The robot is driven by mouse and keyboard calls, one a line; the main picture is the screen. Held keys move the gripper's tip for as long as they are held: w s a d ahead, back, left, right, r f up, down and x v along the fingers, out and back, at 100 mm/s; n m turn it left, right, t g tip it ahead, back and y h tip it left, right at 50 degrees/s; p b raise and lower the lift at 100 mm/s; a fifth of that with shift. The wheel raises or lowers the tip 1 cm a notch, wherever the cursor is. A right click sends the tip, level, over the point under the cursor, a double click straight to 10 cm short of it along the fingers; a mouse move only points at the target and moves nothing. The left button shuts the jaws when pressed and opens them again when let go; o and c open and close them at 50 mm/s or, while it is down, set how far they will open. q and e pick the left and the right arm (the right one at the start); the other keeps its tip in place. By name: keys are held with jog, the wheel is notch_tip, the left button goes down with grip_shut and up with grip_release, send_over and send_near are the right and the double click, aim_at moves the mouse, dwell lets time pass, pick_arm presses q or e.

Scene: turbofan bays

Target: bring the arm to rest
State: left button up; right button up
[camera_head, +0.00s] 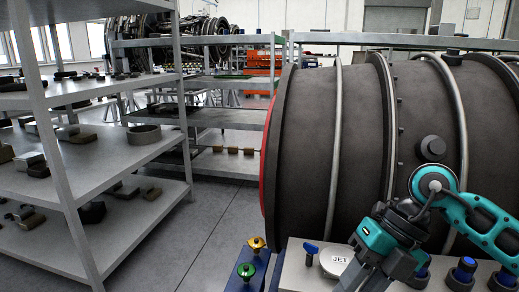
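My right arm, teal and dark grey, comes in from the right edge and bends at a round joint in front of the engine. My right gripper (372,272) hangs at the bottom of the head view, pointing down over a light grey bench top (297,272). Its fingertips run toward the lower frame edge, so I cannot tell whether they are open or shut. I see nothing clearly held in it. A round silver lid marked JET (335,258) lies just left of the gripper. My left arm and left gripper are not in view.
A large dark engine casing (362,130) stands close behind my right arm. Blue-topped fittings (465,269) stand right of the gripper. A blue block (246,266) with yellow and green knobs is at the bench's left. Grey shelves (110,150) with parts stand left; floor (200,240) between is clear.

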jog(key=s+a+r+m+t+y, duration=0.2)
jog(key=a+r+m+y, duration=0.2)
jog(key=a+y, duration=1)
jog(key=w+d+f+m+t+h, duration=0.2)
jog(key=d+f+m+t+h, duration=0.4)
jog(key=f+m+t, duration=0.45)
jog(key=w+d+f+m+t+h, duration=0.2)
jog(key=d+f+m+t+h, duration=0.4)
jog(key=m, duration=0.8)
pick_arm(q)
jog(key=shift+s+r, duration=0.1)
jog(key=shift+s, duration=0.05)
pick_arm(e)
jog(key=s+d+f+m+g+h, duration=0.2)
jog(key=s+f+h, duration=0.1)
jog(key=s+f, duration=0.2)
jog(key=s+d+f+m+g+h, duration=0.2)
jog(key=s+f, duration=0.4)
jog(key=f, duration=0.4)
jog(key=shift+d+m+g+h, duration=0.4)
jog(key=shift+d+m+g, duration=0.05)
jog(key=shift+g, duration=0.4)
